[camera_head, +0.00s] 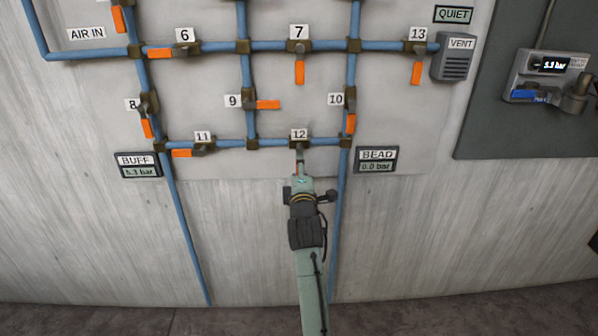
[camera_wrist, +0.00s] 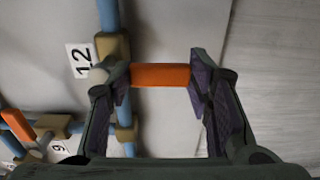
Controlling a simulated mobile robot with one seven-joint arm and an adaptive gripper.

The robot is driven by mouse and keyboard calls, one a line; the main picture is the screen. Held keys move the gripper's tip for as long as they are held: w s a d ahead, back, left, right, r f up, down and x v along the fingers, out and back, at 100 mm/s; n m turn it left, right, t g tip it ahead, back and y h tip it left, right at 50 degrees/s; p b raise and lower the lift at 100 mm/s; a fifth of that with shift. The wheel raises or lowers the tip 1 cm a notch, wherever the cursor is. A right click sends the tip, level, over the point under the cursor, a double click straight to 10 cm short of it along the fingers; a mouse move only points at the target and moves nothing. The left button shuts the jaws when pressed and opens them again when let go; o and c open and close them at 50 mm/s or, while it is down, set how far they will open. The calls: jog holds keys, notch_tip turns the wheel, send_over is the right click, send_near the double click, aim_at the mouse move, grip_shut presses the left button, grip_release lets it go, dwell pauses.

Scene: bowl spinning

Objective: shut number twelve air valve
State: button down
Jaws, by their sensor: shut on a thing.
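The number twelve air valve (camera_head: 299,143) sits on the lowest blue pipe run, under its "12" label (camera_head: 299,134). My gripper (camera_head: 300,178) reaches it from below and hides most of its handle in the head view. In the wrist view, the orange handle (camera_wrist: 161,75) lies between the two fingers of my gripper (camera_wrist: 158,78), with a finger at each end of it. My gripper is shut on this handle. The handle stands across the blue pipe, pointing down from the valve in the head view. The "12" label (camera_wrist: 79,60) also shows in the wrist view.
Valve 11 (camera_head: 203,145) is to the left, valve 9 (camera_head: 252,103) above left and valve 10 (camera_head: 350,105) above right. The wall below is clear apart from two descending pipes.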

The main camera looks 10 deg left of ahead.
dwell(0.3)
jog(key=c, duration=0.8)
grip_release()
jog(key=v, duration=1.2)
jog(key=shift+r, duration=0.1)
